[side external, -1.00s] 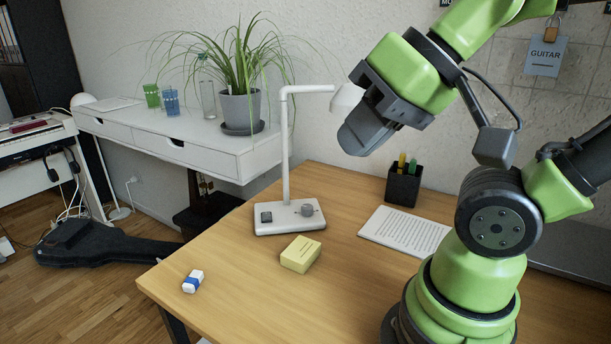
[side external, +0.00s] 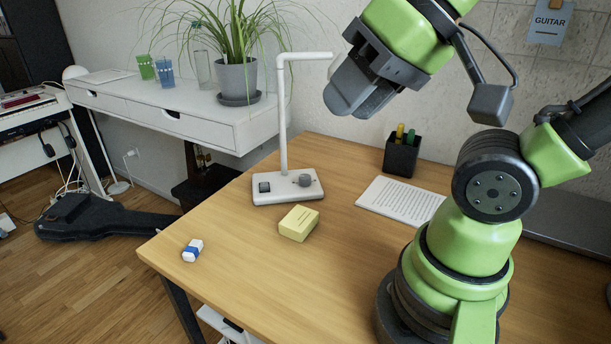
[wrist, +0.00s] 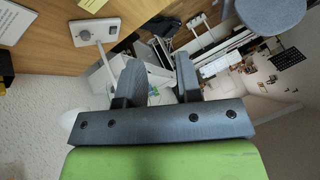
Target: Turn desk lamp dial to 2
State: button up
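The white desk lamp has a flat base (side external: 272,196) on the wooden table, with a round grey dial (side external: 305,180) at its right and a dark square switch at its left. The dial's markings are too small to read. In the wrist view the lamp base (wrist: 104,24) is at the upper left, with the dial (wrist: 84,35) on it. My gripper (side external: 345,105) is in the air, above and to the right of the dial in the side view, well apart from it. Its fingers (wrist: 157,75) are spread with nothing between them.
A yellow block (side external: 299,223) lies in front of the lamp base, and a blue-and-white eraser (side external: 192,250) near the table's left edge. A white sheet (side external: 400,199) and a black pen cup (side external: 401,156) are to the right. The table's front middle is clear.

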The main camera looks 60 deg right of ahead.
jog(key=o, duration=0.4)
jog(key=w+d+n+g+h, duration=0.1)
jog(key=w+d+n, duration=0.1)
jog(key=w, duration=0.4)
jog(key=shift+w+d+r+g, duration=0.3)
jog(key=shift+w+d+r, duration=0.15)
jog(key=shift+d, duration=0.2)
jog(key=n+g+h, duration=0.1)
jog(key=n+g, duration=0.5)
jog(key=n, duration=0.4)
send_over(305, 176)
notch_tip(305, 176, down, 20)
jog(key=shift+f, duration=0.25)
notch_tip(305, 176, down, 9)
jog(key=shift+f, duration=0.15)
jog(key=c, duration=0.9)
